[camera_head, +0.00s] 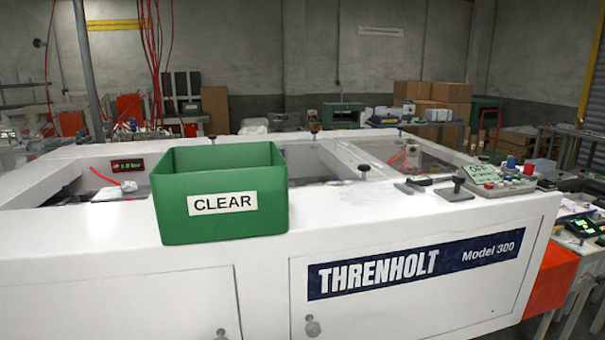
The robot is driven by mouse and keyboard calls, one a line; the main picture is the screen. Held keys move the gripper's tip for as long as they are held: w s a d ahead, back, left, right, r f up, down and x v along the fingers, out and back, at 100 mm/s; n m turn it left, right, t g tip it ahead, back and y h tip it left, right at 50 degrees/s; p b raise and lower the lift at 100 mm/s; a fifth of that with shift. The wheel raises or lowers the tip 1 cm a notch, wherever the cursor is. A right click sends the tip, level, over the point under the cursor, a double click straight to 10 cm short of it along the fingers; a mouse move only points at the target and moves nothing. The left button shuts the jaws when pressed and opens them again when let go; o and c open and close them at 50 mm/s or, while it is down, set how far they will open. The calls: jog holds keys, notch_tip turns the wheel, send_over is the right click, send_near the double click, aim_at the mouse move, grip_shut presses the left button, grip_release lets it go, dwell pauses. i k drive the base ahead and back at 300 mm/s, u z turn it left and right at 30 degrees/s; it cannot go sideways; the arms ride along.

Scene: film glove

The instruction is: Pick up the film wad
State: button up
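I cannot make out the film wad with certainty. A small whitish item (108,194) lies in the left opening of the white machine, beside a red cable, but it is too small to identify. A green bin (222,222) labelled CLEAR stands on the machine's front ledge, left of centre. Its front wall hides most of its inside, and I see nothing in it. My gripper is not in view.
The white THRENHOLT machine (400,215) fills the foreground, with framed openings in its top. A dark-handled tool (412,186), a dark knob on a plate (456,190) and a control panel (500,182) sit on its right side. The ledge right of the bin is clear.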

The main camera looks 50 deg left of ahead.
aim_at(127, 187)
jog(key=u, duration=0.05)
jog(key=k, duration=1.8)
jog(key=u, duration=2.15)
jog(key=i, duration=1)
